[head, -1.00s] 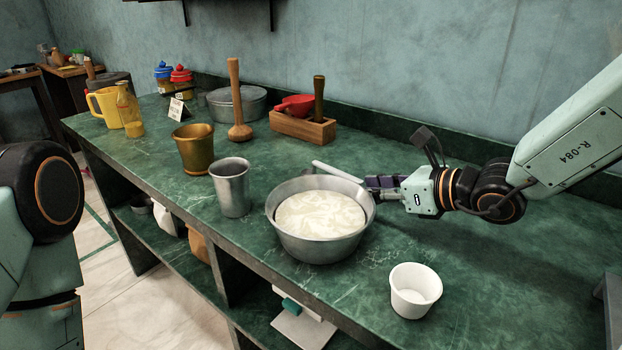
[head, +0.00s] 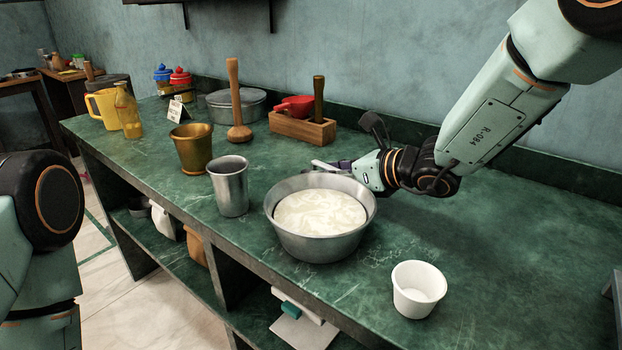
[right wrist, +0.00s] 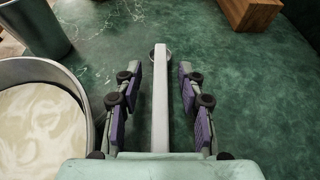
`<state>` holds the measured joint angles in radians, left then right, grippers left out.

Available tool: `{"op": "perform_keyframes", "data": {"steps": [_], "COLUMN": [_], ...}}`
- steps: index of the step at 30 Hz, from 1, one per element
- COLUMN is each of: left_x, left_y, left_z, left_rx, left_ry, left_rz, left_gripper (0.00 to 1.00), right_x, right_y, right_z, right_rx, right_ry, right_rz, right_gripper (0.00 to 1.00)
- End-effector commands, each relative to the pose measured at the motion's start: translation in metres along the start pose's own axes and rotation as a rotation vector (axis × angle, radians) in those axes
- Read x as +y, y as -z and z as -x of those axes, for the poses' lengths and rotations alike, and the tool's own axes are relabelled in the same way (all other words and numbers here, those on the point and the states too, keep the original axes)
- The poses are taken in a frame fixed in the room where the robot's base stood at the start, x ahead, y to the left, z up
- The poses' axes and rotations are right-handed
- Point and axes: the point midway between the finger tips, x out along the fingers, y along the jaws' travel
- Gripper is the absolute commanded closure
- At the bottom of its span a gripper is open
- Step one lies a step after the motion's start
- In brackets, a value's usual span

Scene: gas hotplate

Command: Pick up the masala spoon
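The masala spoon (right wrist: 160,85) is a long pale metal spoon lying behind the bowl of batter. In the right wrist view its handle runs straight between the two fingers of my right gripper (right wrist: 160,105), with its small round end beyond the fingertips. The fingers are open, with a gap on each side of the handle. In the head view my right gripper (head: 343,167) is low behind the bowl, and only a short piece of the spoon (head: 320,164) shows; the bowl and gripper hide the rest. My left gripper is out of view.
The metal bowl of white batter (head: 320,244) stands close beside my right gripper. A steel tumbler (head: 231,190) and a brass cup (head: 193,150) stand to the left. A wooden box (head: 302,131) is behind, a white cup (head: 418,290) in front. The right counter is clear.

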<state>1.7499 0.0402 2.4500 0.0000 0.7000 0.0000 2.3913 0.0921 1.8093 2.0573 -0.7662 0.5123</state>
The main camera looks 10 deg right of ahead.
Motion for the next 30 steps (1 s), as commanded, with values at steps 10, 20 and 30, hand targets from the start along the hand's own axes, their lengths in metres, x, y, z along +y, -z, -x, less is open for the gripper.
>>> {"op": "perform_keyframes", "data": {"steps": [10, 20, 30], "left_x": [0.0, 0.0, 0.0], "left_y": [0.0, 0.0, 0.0], "left_z": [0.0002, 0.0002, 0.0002], "left_rx": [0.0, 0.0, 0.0], "left_ry": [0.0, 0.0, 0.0], "left_rz": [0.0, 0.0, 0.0], "left_gripper": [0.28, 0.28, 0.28], "right_x": [-0.0002, -0.0003, -0.0003], "right_y": [-0.0007, -0.0006, -0.0008], "right_z": [-0.0002, -0.0001, 0.0], "right_rx": [-0.001, 0.0, -0.001], "right_ry": [0.0, 0.0, 0.0], "right_rz": [0.001, 0.001, 0.001], "right_gripper": [0.72, 1.0, 1.0]}}
